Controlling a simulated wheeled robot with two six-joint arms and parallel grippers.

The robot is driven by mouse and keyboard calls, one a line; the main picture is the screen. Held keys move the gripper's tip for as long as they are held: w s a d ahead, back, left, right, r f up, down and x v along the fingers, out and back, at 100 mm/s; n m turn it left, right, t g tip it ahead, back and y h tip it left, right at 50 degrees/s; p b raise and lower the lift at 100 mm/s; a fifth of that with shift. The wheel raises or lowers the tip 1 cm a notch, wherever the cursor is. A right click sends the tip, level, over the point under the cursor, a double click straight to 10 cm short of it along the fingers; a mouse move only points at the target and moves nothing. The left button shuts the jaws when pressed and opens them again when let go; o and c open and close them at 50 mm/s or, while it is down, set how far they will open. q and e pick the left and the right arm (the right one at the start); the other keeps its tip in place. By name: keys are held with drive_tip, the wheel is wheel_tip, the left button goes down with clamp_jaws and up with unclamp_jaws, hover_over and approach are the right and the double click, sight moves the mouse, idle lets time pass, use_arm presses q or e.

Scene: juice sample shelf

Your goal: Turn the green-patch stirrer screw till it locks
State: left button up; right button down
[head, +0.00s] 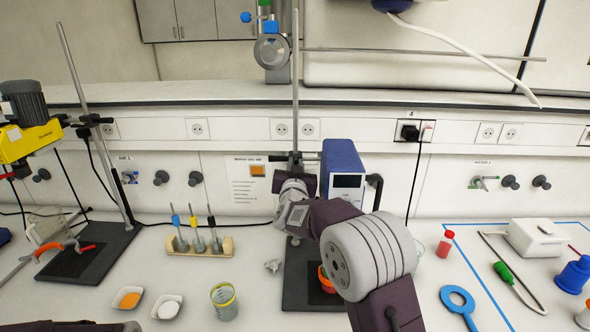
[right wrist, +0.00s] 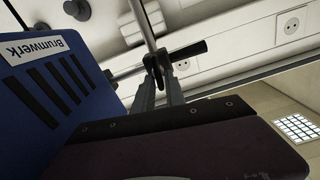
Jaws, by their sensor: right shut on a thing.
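The blue stirrer (head: 343,160) hangs on the upright metal rod (head: 296,90) over the middle stand. It also fills the left side of the right wrist view (right wrist: 60,75), with the word Brumwerk on it. My right gripper (head: 294,178) is up at the stirrer's clamp, left of the blue housing. In the right wrist view its two fingers (right wrist: 158,82) are shut on the dark clamp screw (right wrist: 154,63) by the rod. The screw is mostly hidden in the head view. I see no green patch on the blue stirrer. My left gripper is out of view.
A yellow stirrer (head: 28,138) stands at the left on its own stand. A rack (head: 200,249) with several pipettes, two small dishes and a beaker (head: 224,301) are left of the dark base plate (head: 296,270). An orange-red vessel (head: 326,280) shows beside my arm.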

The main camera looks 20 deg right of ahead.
drive_tip(key=shift+s+d+f+m+b, duration=0.15)
drive_tip(key=shift+f+m+b, duration=0.1)
drive_tip(key=shift+m+b, duration=2.1)
drive_tip(key=shift+d+f+m+b, duration=0.2)
drive_tip(key=shift+m+b, duration=1.3)
drive_tip(key=shift+m, duration=1.55)
drive_tip(key=shift+s+d+f+m+b, duration=0.15)
drive_tip(key=shift+f+m+b, duration=0.1)
drive_tip(key=shift+m+b, duration=2.1)
drive_tip(key=shift+w+m+p, duration=0.1)
drive_tip(key=shift+m+p, duration=0.25)
drive_tip(key=shift+m, duration=0.2)
drive_tip(key=c, duration=1.4)
unclamp_jaws()
